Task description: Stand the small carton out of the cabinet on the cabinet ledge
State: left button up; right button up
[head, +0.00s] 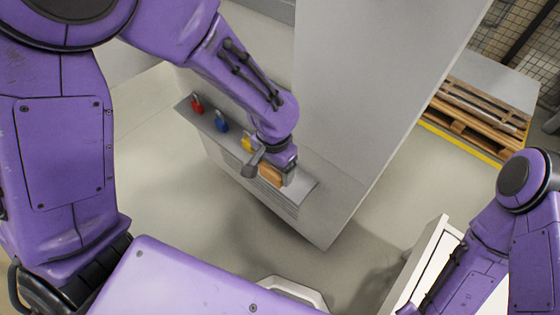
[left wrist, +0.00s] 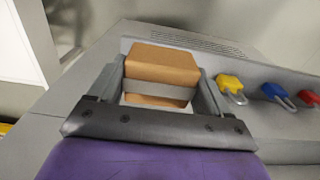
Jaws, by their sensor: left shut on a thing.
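The small carton (head: 270,175) is a brown box, seen in the left wrist view (left wrist: 162,62) with a grey band across it. My left gripper (head: 282,172) is shut on it, with one finger on each side in the left wrist view (left wrist: 158,82). The cabinet ledge (head: 306,184) is a grey shelf along the tall grey cabinet (head: 375,75). The carton is at the ledge's right part; I cannot tell whether it touches the ledge. My right arm shows at the right, but its gripper is out of view.
A white cabinet (head: 432,262) stands at lower right. A wooden pallet (head: 478,118) lies beyond the grey cabinet. The ledge's right end is bare.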

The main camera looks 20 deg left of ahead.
pick_arm(q)
jog(key=w+f, duration=0.2)
jog(key=f, duration=0.1)
jog(key=w+d+f, duration=0.1)
jog(key=w+f, duration=0.2)
jog(key=shift+w+d, duration=0.15)
jog(key=shift+w, duration=0.15)
jog(key=f, duration=0.3)
jog(key=shift+w+d+f, duration=0.1)
jog(key=shift+w+f, duration=0.2)
jog(key=shift+f, duration=0.05)
jog(key=shift+s, duration=0.1)
jog(key=o, duration=1)
jog(key=shift+f, duration=0.1)
notch_tip(320, 180, up, 12)
jog(key=shift+r, duration=0.2)
